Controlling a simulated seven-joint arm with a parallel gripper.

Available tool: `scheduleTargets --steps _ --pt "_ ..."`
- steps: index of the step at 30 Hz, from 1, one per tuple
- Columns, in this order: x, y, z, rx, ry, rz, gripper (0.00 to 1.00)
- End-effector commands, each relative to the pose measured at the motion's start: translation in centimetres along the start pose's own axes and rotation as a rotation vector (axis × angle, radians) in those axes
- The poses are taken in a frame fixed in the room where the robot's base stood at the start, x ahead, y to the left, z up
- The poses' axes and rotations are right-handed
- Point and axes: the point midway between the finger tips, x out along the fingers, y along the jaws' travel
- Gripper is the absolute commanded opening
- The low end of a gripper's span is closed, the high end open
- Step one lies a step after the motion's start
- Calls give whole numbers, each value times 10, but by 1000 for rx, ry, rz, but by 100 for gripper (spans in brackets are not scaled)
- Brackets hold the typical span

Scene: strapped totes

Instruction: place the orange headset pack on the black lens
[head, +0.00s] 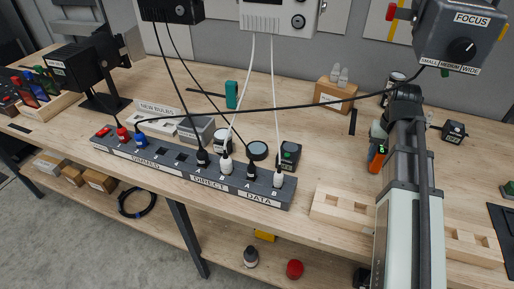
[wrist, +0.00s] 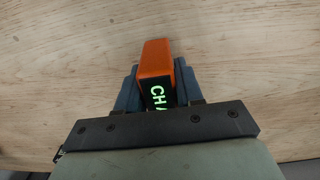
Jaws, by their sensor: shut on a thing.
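The orange headset pack (head: 376,161) is at the right of the workbench in the head view. In the wrist view the pack (wrist: 155,58) has an orange top and a dark face with green letters starting "CHA". My gripper (head: 380,148) is shut on it, with a finger on each side in the wrist view (wrist: 158,88). Bare wood shows around and beyond the pack; its exact height above the bench is unclear. A low round dark disc (head: 258,150), which looks like the black lens, lies behind the power strip, well left of my gripper. Nothing shows on its top.
A long power strip (head: 190,172) with several plugs runs in front of the disc. A dark boxy pack (head: 290,155) and a pale-topped jar (head: 222,141) flank it. Cables hang nearby, one crossing towards the focus box (head: 462,35). A wooden block (head: 345,208) lies at the front edge.

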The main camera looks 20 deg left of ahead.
Motion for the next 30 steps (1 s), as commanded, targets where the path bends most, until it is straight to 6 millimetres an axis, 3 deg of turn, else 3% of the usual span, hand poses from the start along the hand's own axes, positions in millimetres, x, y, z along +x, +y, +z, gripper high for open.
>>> scheduleTargets --steps 12,23,30 --pt "-4 39 2 77 6 -1 0" --pt "-16 -4 -8 245 6 -5 0" --pt "-32 -55 -16 447 6 -11 0"
